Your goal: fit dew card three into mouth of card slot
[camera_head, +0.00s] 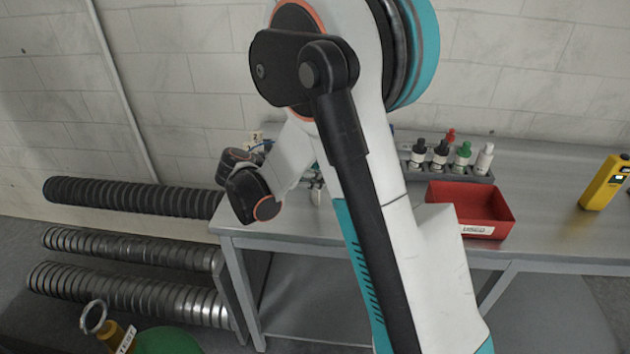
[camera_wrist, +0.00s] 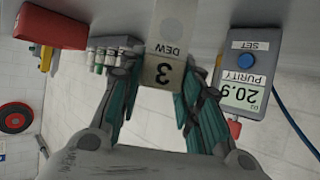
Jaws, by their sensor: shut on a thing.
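Dew card three (camera_wrist: 163,74) is a pale beige card with a dark "3", upside down in the wrist view. My gripper (camera_wrist: 162,82) is shut on it, with a teal and grey finger on each side. Just above it is a pale grey face marked "DEW" (camera_wrist: 172,28). I cannot tell whether this face is the card slot's front or part of the card. The slot's mouth is not clearly visible, nor is any gap between it and the card. In the head view my arm hides the fingers and the held card.
A grey purity meter (camera_wrist: 243,78) reading 20.9, with a blue button, stands close beside my gripper. A blue cable runs past it. A card marked "2" (camera_head: 257,138) shows behind my wrist. The bench (camera_head: 560,165) holds bottles (camera_head: 450,157), a red tray (camera_head: 470,208) and a yellow device (camera_head: 604,183).

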